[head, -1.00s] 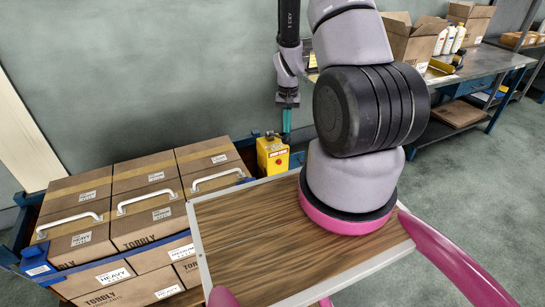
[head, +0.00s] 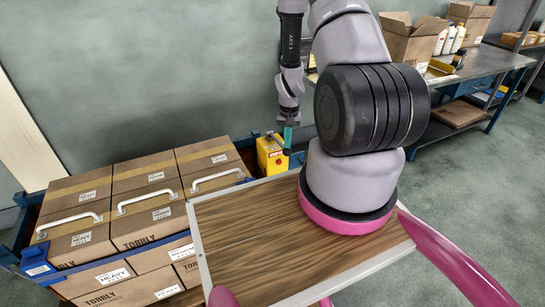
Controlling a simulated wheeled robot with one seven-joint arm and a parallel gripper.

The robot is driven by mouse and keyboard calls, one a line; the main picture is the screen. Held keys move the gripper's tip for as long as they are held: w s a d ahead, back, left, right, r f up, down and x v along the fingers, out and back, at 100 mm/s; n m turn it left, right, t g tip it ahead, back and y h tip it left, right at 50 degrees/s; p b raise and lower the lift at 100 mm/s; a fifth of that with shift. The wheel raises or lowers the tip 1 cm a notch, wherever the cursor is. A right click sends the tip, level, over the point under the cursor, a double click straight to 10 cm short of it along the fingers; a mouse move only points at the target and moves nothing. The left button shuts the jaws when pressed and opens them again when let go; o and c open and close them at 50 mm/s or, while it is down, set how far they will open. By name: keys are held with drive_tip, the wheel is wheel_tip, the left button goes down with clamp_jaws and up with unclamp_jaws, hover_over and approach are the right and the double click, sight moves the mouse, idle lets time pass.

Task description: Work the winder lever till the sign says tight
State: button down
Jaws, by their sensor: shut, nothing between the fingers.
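The winder is a small yellow box (head: 272,158) at the back right corner of the blue rack, beside the cartons. A red and white sign shows on its front, now partly covered, and I cannot read it. A dark lever piece (head: 271,136) shows at its top. My gripper (head: 288,143), with teal fingers, points down at the box's upper right. It is shut with nothing held. Its tips overlap the box in the picture; I cannot tell whether they touch the lever.
Several taped cartons (head: 150,205) with white handles fill the blue rack at left. My wood-topped base is in front. A workbench (head: 470,72) with an open box (head: 410,40) and bottles stands at the back right. The floor at right is clear.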

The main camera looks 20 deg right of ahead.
drive_tip(key=f, duration=0.2)
drive_tip(key=shift+s+f, duration=0.35)
wheel_tip(320, 180, up, 13)
drive_tip(key=w, duration=0.2)
drive_tip(key=shift+r, duration=0.1)
idle(0.8)
drive_tip(key=shift+f+m, duration=0.65)
drive_tip(key=shift+m, duration=1.35)
drive_tip(key=shift+f+m, duration=0.7)
drive_tip(key=shift+m, duration=1.3)
drive_tip(key=shift+f+m, duration=0.65)
drive_tip(key=shift+m, duration=1.35)
